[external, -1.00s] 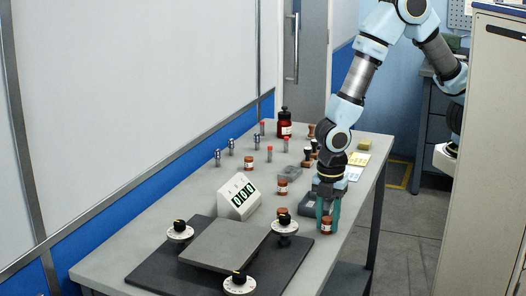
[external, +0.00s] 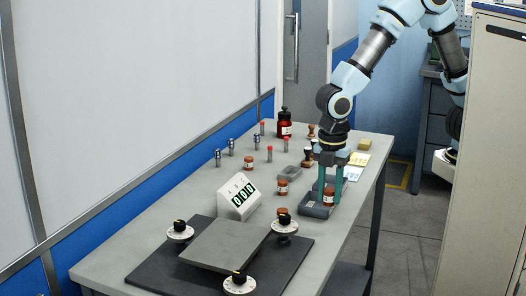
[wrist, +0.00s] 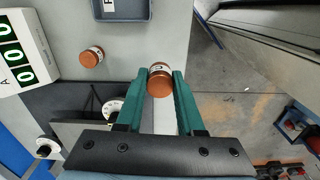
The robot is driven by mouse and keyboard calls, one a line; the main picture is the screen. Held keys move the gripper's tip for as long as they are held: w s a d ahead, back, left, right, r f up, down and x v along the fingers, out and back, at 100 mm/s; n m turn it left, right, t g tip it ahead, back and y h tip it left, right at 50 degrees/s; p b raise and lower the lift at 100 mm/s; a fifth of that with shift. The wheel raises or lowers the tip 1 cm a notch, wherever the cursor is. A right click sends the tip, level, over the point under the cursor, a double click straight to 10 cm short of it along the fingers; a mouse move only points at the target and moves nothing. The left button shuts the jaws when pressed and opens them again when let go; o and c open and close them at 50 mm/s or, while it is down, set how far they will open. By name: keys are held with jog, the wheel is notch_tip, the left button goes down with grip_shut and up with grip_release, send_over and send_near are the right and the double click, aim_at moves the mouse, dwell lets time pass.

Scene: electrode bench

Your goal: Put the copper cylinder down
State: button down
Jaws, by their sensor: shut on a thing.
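The copper cylinder (external: 328,197) has a white label band around it. It is upright between the two green fingers of my gripper (external: 328,193), which is shut on it. In the wrist view, the cylinder's copper top (wrist: 160,84) shows between the fingertips of my gripper (wrist: 160,78), close to the table's edge. In the external view it overlaps the grey tray (external: 312,211). I cannot tell its exact height above the table.
Other labelled copper cylinders stand on the table, at mid-table (external: 282,187), farther back (external: 249,163) and by the black plate (external: 282,213). A white display (external: 240,198) stands left. Dials (external: 285,225) surround the plate.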

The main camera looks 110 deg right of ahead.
aim_at(242, 235)
jog(key=shift+w+r, duration=0.65)
jog(key=shift+r, duration=0.25)
jog(key=w+a+r+n+b, duration=0.1)
jog(key=w+r+n+b, duration=0.15)
jog(key=w, duration=0.85)
jog(key=w+a+r+n+b, duration=0.15)
jog(key=w+r, duration=0.25)
jog(key=w, duration=0.7)
notch_tip(242, 235, down, 10)
jog(key=shift+w+a+r+p, duration=0.1)
jog(key=shift+p, duration=1.05)
jog(key=c, duration=0.5)
grip_release()
jog(key=shift+f, duration=0.2)
jog(key=shift+r, duration=0.1)
